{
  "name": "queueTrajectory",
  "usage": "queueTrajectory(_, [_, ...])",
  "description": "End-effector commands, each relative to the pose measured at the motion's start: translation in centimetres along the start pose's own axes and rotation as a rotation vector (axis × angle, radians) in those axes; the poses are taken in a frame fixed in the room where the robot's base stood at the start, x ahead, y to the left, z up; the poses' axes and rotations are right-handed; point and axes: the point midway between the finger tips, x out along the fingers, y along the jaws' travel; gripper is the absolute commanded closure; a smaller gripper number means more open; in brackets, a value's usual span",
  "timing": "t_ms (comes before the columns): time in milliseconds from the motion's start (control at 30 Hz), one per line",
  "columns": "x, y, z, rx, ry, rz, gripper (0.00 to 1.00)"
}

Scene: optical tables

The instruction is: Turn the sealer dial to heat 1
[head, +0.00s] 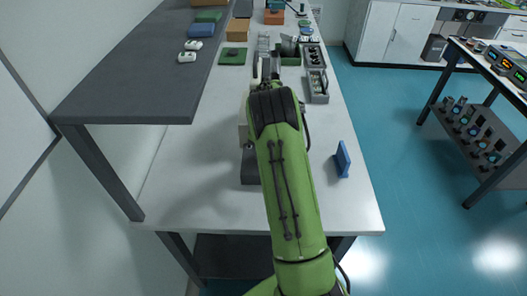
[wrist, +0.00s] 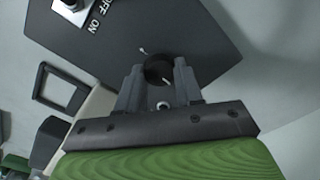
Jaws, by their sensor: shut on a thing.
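In the wrist view, a round black dial (wrist: 158,69) with a white pointer line sits on a dark panel of the sealer (wrist: 205,38). My gripper (wrist: 159,82) is shut on the dial, with one grey finger on each side of it. A short white mark shows on the panel just above the dial. A switch (wrist: 72,8) with OFF and ON lettering is at the upper left of the same panel. In the head view, my green arm covers most of the sealer, and the dial and the fingertips are hidden.
The sealer stands on a long white table (head: 330,205). A blue upright piece (head: 342,159) stands to the right of my arm. A grey tray (head: 317,86) and a green block (head: 233,56) lie farther back. A dark raised shelf (head: 130,85) runs along the left.

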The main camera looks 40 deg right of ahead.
Motion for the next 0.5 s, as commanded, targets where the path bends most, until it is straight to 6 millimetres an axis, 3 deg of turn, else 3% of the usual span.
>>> queueTrajectory(500, [-0.03,-0.01,-0.05,-0.093,0.001,0.001,0.95])
